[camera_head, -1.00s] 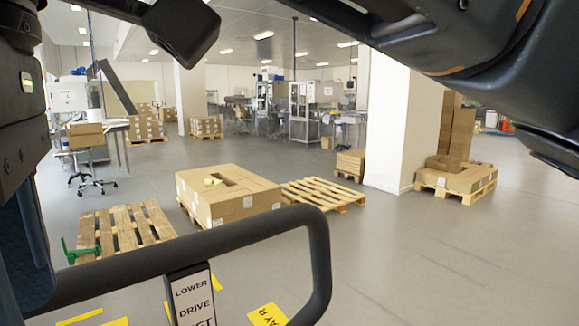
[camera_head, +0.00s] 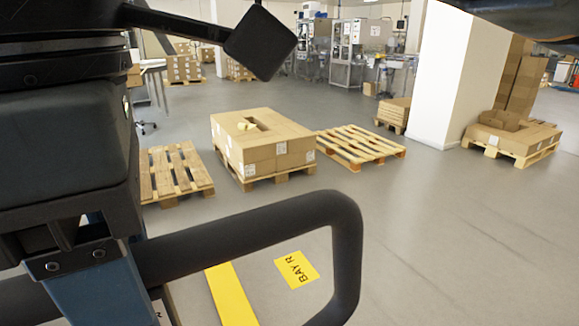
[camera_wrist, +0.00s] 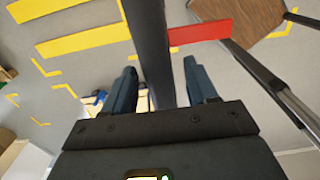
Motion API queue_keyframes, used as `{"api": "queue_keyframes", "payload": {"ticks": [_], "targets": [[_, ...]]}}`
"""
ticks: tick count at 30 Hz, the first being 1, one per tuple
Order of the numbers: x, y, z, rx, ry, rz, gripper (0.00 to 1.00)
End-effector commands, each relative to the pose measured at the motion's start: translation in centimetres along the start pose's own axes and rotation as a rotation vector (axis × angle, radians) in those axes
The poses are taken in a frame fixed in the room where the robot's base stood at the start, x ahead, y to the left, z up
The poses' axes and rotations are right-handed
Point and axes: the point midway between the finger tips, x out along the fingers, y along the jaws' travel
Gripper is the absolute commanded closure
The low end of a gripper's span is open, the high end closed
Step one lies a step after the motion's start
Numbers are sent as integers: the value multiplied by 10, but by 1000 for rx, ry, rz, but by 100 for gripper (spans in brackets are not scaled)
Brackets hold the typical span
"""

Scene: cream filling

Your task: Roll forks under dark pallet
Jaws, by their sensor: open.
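The brownest pallet (camera_head: 186,167), empty and slatted, lies on the floor at left in the head view; my arm hides its left side. A paler empty pallet (camera_head: 357,146) lies right of the boxed one. A black looped handle (camera_head: 345,225) crosses the foreground. No forks can be made out in the head view. In the wrist view my gripper (camera_wrist: 160,72) is open, its two fingers apart on either side of a dark bar (camera_wrist: 150,40). I cannot tell whether they touch it.
A pallet with a large carton (camera_head: 262,150) stands between the two empty pallets. A white pillar (camera_head: 455,75) and another loaded pallet (camera_head: 512,140) are at right. A yellow BAY R sign (camera_head: 296,269) and stripe (camera_head: 231,293) mark the floor. The grey floor at right is clear.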

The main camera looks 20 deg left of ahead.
Motion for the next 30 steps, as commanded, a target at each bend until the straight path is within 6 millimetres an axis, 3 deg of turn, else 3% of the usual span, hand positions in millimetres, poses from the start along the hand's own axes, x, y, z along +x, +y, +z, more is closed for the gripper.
{"api": "queue_keyframes", "payload": {"ticks": [6, 16, 30], "targets": [[19, 0, 0, 0, -1, -1, 43], [22, 0, 0, 0, -1, 0, 43], [22, 0, 0, 0, 0, 0, 88]]}}
